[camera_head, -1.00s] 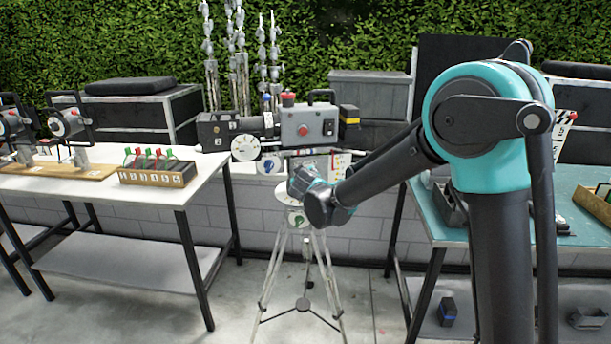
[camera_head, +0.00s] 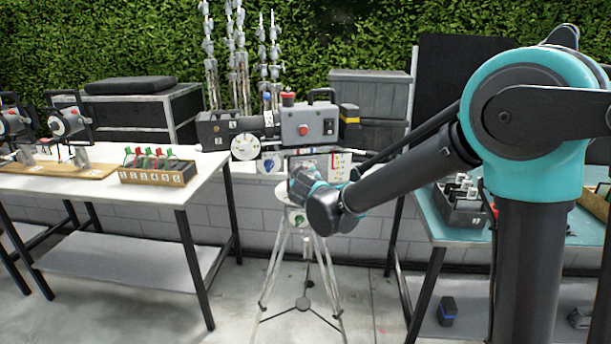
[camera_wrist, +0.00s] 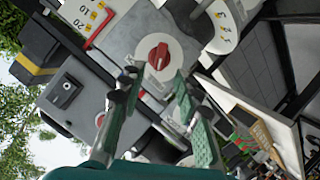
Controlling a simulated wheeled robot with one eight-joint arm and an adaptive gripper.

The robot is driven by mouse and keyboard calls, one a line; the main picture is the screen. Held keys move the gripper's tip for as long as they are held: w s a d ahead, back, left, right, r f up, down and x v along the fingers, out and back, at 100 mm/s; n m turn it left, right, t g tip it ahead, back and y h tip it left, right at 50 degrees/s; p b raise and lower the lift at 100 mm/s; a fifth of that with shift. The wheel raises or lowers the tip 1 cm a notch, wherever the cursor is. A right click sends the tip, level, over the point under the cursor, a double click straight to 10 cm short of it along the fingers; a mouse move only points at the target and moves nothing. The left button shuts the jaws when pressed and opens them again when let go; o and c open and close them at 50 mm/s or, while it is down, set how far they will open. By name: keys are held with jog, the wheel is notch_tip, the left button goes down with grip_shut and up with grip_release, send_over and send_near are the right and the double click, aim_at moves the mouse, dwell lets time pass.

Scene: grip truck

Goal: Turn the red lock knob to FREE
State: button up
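The red lock knob (camera_wrist: 158,57) sits on a white round dial on a grey plate in the wrist view. Its dial lettering is too small to read. My gripper (camera_wrist: 156,88) is open in the wrist view, its two fingers apart with the knob seen between and just beyond the tips. I cannot tell whether either finger touches the knob. In the head view my gripper (camera_head: 300,182) is at the tripod head below the film camera (camera_head: 305,126), and the knob is hidden there.
The tripod (camera_head: 303,270) stands between a white table (camera_head: 120,205) at left and a teal-topped table (camera_head: 440,232) at right.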

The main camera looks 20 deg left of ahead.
jog(key=v, duration=0.6)
jog(key=shift+d, duration=0.1)
